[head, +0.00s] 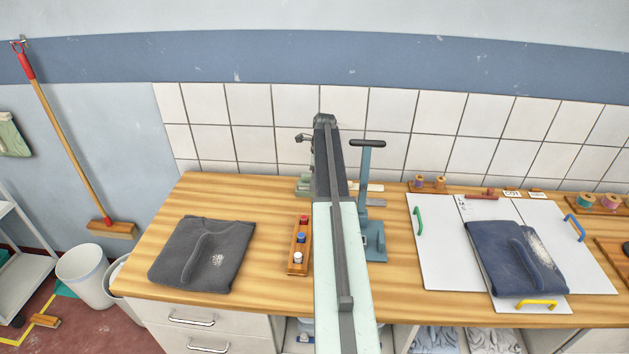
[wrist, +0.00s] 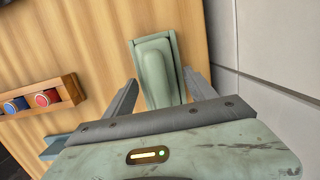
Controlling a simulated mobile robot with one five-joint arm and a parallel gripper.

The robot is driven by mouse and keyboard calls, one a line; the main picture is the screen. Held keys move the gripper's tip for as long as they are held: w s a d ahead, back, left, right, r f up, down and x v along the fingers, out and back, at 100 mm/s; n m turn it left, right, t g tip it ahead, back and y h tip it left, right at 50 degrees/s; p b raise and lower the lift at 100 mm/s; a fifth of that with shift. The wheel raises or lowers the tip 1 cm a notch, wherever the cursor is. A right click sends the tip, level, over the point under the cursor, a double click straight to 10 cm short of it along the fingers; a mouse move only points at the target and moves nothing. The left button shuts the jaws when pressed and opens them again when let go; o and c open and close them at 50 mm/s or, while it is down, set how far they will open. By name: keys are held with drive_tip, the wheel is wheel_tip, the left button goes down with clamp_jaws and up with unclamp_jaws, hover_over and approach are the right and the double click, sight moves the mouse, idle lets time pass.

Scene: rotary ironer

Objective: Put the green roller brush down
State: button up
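The green roller brush (wrist: 157,75) is a pale green block with a rounded raised top, between my fingers in the wrist view. My gripper (wrist: 160,78) has one dark finger against each long side of it and looks shut on it. The brush shows over wood, close to the tiled wall; I cannot tell whether it touches the worktop. In the head view a small green part (head: 304,184) shows left of my arm at the back of the worktop. I cannot tell if it is the brush or my gripper; my arm hides most of that spot.
A wooden rack with several coloured pieces (head: 299,262) stands left of my arm. A blue press stand (head: 374,240) is to its right. A dark folded garment (head: 203,255) lies at left, a navy one (head: 513,259) on the white board (head: 448,265). Worktop (head: 180,207) at back left is clear.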

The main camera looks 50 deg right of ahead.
drive_tip(key=shift+r, duration=0.1)
drive_tip(key=r+p, duration=0.4)
drive_tip(key=s+r+p, duration=0.1)
drive_tip(key=r+p, duration=0.3)
drive_tip(key=d+r+p, duration=0.1)
drive_tip(key=r+p, duration=0.3)
drive_tip(key=shift+s, duration=0.2)
drive_tip(key=shift+f, duration=0.15)
drive_tip(key=w+a+n, duration=0.3)
drive_tip(key=a+n, duration=0.9)
drive_tip(key=a, duration=1.7)
drive_tip(key=s+a+n, duration=0.3)
drive_tip(key=a+n, duration=0.2)
drive_tip(key=a, duration=0.4)
drive_tip(key=s+a+n+g, duration=0.1)
drive_tip(key=s+a+n, duration=0.2)
drive_tip(key=a+n, duration=0.3)
drive_tip(key=s+a+n+h, duration=0.1)
drive_tip(key=s+a+n, duration=0.2)
drive_tip(key=a, duration=1)
drive_tip(key=shift+s+f+n, duration=0.15)
drive_tip(key=shift+s+n, duration=0.25)
drive_tip(key=shift+n, duration=0.8)
